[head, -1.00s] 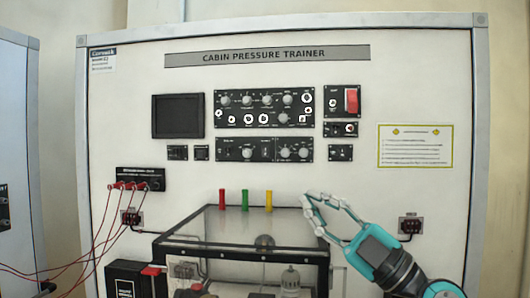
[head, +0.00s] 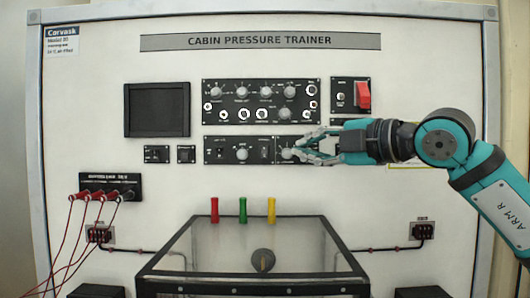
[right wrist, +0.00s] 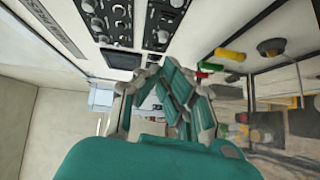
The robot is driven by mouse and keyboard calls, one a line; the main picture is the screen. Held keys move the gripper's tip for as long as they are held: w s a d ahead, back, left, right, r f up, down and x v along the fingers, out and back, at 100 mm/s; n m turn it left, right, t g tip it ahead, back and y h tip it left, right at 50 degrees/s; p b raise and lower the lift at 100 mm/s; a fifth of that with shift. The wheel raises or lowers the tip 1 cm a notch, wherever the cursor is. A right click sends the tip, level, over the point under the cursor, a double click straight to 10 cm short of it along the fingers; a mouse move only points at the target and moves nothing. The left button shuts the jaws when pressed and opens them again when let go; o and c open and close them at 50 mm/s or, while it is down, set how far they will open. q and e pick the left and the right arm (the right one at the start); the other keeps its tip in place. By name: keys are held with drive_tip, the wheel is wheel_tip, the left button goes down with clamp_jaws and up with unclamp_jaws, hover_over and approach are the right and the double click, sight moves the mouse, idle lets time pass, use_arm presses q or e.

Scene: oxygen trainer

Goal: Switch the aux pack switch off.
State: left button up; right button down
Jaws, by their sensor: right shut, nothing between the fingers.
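The trainer's control panels are on an upright white board. No readable label marks the aux pack switch, so I cannot tell which control it is. The lower panel (head: 219,150) carries knobs and small switches, and its right part is partly behind my right gripper (head: 298,153). That gripper is shut and empty, with its fingers pointing left in front of the lower panel's right knobs. Whether it touches the panel is unclear. The right wrist view shows the gripper (right wrist: 160,72) with the panels beyond it. My left gripper is not in view.
A large knob panel (head: 228,98) is above, with a red-covered switch (head: 362,95) to its right. A dark screen (head: 157,109) is at the left. Red cables hang from a jack box (head: 112,182). A clear-topped case (head: 210,245) juts out below, with coloured cylinders (head: 243,210) behind.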

sight(268, 152)
drive_tip(key=p+x, duration=0.3)
drive_tip(key=x, duration=0.1)
drive_tip(key=w+d+p+x, duration=0.1)
drive_tip(key=p+x, duration=0.1)
drive_tip(key=x, duration=0.3)
drive_tip(key=d+p+x, duration=0.1)
drive_tip(key=p+x, duration=0.2)
drive_tip(key=x, duration=0.1)
drive_tip(key=shift+w+a+f+p, duration=0.15)
drive_tip(key=shift+w+p, duration=0.15)
drive_tip(key=shift+w, duration=0.2)
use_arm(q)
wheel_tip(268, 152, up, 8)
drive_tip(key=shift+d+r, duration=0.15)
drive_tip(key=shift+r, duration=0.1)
use_arm(e)
drive_tip(key=shift+w, duration=0.1)
drive_tip(key=shift+a, duration=0.1)
